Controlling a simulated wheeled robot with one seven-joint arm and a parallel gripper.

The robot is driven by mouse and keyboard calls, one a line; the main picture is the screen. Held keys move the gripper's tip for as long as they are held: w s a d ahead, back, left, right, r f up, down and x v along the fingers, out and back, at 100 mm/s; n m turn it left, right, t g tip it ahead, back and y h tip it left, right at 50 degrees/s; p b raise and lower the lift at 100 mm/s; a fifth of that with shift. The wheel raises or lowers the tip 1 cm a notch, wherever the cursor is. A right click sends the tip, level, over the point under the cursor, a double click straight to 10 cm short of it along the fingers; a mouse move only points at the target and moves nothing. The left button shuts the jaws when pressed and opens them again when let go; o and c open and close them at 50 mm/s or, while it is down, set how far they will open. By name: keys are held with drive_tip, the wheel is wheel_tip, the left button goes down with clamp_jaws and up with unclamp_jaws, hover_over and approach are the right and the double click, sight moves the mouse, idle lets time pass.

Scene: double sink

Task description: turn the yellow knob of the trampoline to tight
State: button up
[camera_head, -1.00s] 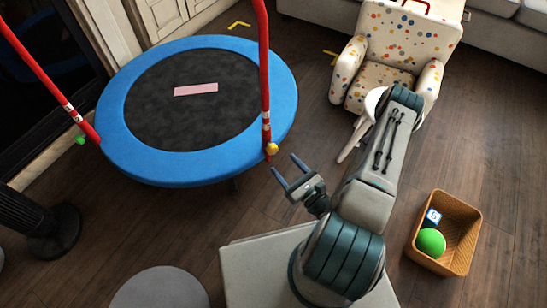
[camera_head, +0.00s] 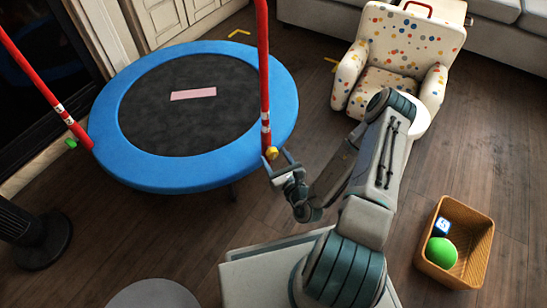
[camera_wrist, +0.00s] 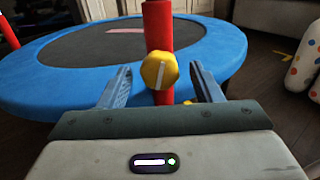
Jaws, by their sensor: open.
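The trampoline (camera_head: 190,172) has a blue rim and a dark mat. The yellow knob (camera_head: 272,153) sits low on its right red post (camera_head: 264,70). In the wrist view the yellow knob (camera_wrist: 160,69) faces me, with a pale line across it running nearly upright, slightly tilted. My gripper (camera_head: 277,161) is open at the knob. In the wrist view my gripper's fingers (camera_wrist: 160,80) stand to the left and right of the knob, with a gap on each side. A second bit of yellow shows lower behind the post; I cannot tell what it is.
A spotted armchair (camera_head: 405,45) stands at the back right. A wicker basket (camera_head: 480,235) with a green ball and a blue block lies at the right. A dark round-based stand is at the left.

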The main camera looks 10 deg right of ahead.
drive_tip(key=shift+x, duration=1.1)
drive_tip(key=shift+s, duration=0.1)
drive_tip(key=c, duration=1)
